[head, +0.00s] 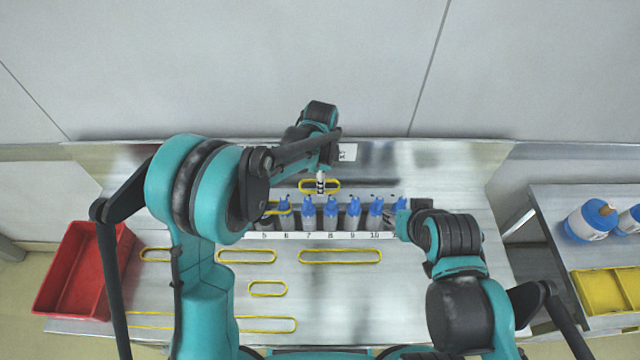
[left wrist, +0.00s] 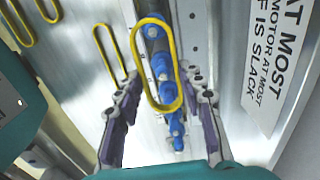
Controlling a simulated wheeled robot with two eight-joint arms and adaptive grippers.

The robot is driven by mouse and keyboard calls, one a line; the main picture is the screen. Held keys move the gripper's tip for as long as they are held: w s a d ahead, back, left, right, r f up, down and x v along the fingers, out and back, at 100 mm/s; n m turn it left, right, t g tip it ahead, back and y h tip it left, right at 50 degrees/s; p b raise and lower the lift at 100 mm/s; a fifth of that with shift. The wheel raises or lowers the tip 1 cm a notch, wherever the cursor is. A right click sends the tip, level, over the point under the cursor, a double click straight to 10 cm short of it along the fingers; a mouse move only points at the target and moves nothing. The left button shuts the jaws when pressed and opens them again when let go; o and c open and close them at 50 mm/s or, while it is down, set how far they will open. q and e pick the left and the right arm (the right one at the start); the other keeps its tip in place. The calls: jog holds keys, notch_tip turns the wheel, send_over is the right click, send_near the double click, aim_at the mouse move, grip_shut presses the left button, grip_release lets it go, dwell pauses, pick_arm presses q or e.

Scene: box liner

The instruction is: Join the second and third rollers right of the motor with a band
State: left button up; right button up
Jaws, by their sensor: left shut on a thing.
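My left gripper (head: 320,189) is shut on a yellow band (head: 304,189), held above and just behind the roller row. In the left wrist view the band (left wrist: 134,62) appears as a long loop between the purple-padded fingers (left wrist: 160,78), over the blue-topped rollers (left wrist: 169,128). In the head view the blue-topped rollers (head: 331,212) stand in a line behind a numbered strip (head: 330,236). Another yellow band (head: 277,212) lies near the row's left end, partly behind my left arm. I cannot tell which post is the motor.
Loose yellow bands of several lengths lie on the metal table in front of the row, including a long one (head: 340,250) and a short one (head: 268,295). A red bin (head: 75,270) stands at left. A side table (head: 560,240) at right holds bottles and a yellow tray (head: 602,296).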

pick_arm(q)
notch_tip(320, 180, down, 9)
jog(key=b, duration=0.6)
jog(key=shift+s+f+b, duration=0.15)
jog(key=shift+b, duration=0.2)
dwell(0.4)
jog(key=o, duration=1)
